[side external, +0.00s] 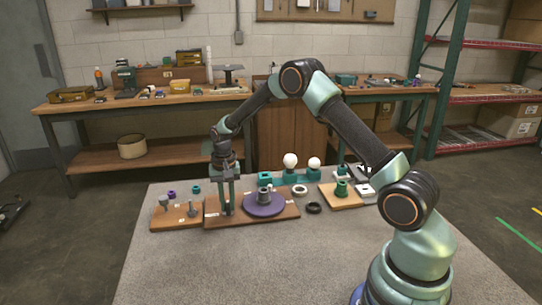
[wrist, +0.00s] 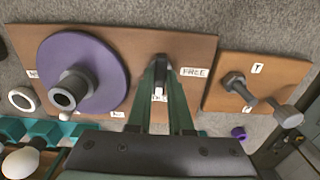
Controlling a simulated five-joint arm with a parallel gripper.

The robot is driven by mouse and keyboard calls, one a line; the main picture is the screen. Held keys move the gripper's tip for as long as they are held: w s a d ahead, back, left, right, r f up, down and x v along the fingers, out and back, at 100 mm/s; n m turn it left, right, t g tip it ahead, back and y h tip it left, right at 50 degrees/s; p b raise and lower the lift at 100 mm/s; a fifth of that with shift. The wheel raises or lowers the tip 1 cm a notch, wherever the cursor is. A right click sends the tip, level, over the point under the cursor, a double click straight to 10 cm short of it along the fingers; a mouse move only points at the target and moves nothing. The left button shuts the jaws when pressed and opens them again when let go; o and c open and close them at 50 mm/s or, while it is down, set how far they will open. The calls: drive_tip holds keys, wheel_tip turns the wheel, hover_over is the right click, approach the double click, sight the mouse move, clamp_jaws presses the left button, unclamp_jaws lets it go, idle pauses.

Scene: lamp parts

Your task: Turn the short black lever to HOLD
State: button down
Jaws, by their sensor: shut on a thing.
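The short black lever (wrist: 160,61) shows in the wrist view on a brown board (wrist: 204,45), between my fingertips and mostly hidden by them. My gripper (wrist: 161,72) is shut on it. A white label reading FREE (wrist: 195,72) is right of the lever. Another white label (wrist: 158,93) shows between my fingers, its text mostly covered. Which way the lever points is hard to tell. In the side view my gripper (side external: 227,211) reaches straight down to the board (side external: 285,214), left of a purple disc (side external: 263,209), and the lever is hidden there.
The purple disc with a grey hub (wrist: 65,95) is close on the left in the wrist view. A second board (wrist: 217,96) with grey pegs is on the right. White bulbs (side external: 290,160) stand behind. The table front (side external: 230,265) is clear.

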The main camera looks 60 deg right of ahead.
drive_tip(key=shift+r, duration=0.1)
drive_tip(key=c, duration=0.8)
unclamp_jaws()
wheel_tip(320, 180, up, 12)
drive_tip(key=shift+r, duration=0.1)
wheel_tip(320, 180, up, 6)
drive_tip(key=n+t, duration=0.1)
drive_tip(key=n, duration=0.1)
hover_over(228, 205)
drive_tip(key=s+a, duration=0.3)
drive_tip(key=s, duration=0.1)
drive_tip(key=s+a+r+n+t, duration=0.35)
drive_tip(key=s+r, duration=0.25)
drive_tip(key=s, duration=0.4)
drive_tip(key=s+a+n, duration=0.1)
drive_tip(key=s, duration=0.1)
drive_tip(key=s+f+n, duration=0.1)
drive_tip(key=s, duration=0.1)
drive_tip(key=s+a+f+n+t, duration=0.1)
drive_tip(key=s, duration=0.2)
drive_tip(key=shift+a+n, duration=0.35)
